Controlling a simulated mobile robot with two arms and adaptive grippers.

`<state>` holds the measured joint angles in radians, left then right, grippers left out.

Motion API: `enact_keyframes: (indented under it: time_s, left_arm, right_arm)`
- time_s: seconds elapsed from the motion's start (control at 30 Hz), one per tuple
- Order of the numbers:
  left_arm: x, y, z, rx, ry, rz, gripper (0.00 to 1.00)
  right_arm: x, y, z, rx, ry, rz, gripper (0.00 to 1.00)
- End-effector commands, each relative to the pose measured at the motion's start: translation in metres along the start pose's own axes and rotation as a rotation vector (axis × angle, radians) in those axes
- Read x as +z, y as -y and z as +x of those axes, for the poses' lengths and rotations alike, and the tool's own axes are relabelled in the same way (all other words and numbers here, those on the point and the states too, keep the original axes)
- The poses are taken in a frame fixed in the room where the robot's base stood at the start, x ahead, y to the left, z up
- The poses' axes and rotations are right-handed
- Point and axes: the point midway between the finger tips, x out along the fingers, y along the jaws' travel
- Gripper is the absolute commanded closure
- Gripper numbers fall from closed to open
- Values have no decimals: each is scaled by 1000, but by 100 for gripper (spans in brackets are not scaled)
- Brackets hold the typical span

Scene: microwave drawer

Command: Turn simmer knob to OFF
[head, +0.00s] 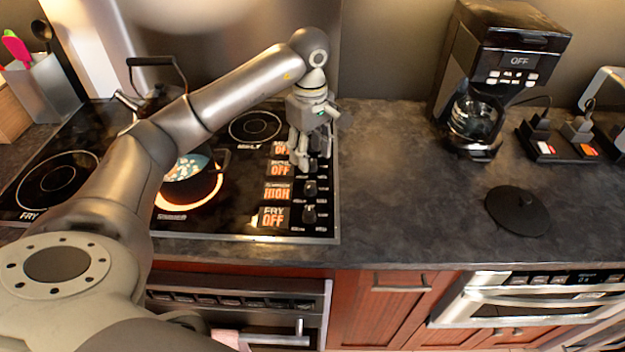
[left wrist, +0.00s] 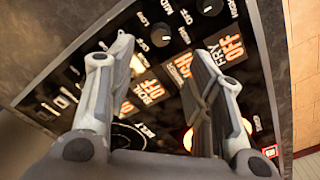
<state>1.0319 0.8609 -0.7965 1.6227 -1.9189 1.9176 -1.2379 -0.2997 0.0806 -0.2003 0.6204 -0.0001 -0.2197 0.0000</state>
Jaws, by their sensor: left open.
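The simmer knob (head: 310,188) is a small dark knob on the right side of the cooktop, beside the orange display (head: 278,191) that reads HIGH. My left gripper (head: 300,160) is open, points down over the knob column and lies a little behind the simmer knob in the head view. In the left wrist view the simmer knob (left wrist: 160,37) shows between and beyond the spread fingertips, with nothing held. Contact cannot be told. The simmer burner (head: 216,190) glows orange under a pan with food. My right gripper is not in view.
The fry knob (head: 309,213) sits just in front, its display (head: 273,217) reading OFF. The boil display (head: 280,168) also reads OFF. A kettle (head: 160,95) stands at the back left.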

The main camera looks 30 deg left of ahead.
Motion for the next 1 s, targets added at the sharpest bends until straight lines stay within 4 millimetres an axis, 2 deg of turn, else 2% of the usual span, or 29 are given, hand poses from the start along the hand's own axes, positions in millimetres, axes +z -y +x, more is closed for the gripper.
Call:
enact_keyframes:
  time_s: [0.17, 0.4, 0.6, 0.77, 1.0]
  left_arm:
    - [1, 2, 25, -8, 2, -1, 53]
    - [2, 2, 69, -6, 5, -1, 53]
    - [2, 1, 95, -2, 4, -1, 53]
    - [2, 1, 103, -1, 4, 0, 53]
    - [2, 0, 104, 0, 4, 0, 53]
  right_arm:
    - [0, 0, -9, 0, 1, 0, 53]
    - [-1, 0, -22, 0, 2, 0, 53]
    - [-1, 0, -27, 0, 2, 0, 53]
    - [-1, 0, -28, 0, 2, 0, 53]
    - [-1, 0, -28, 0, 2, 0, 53]
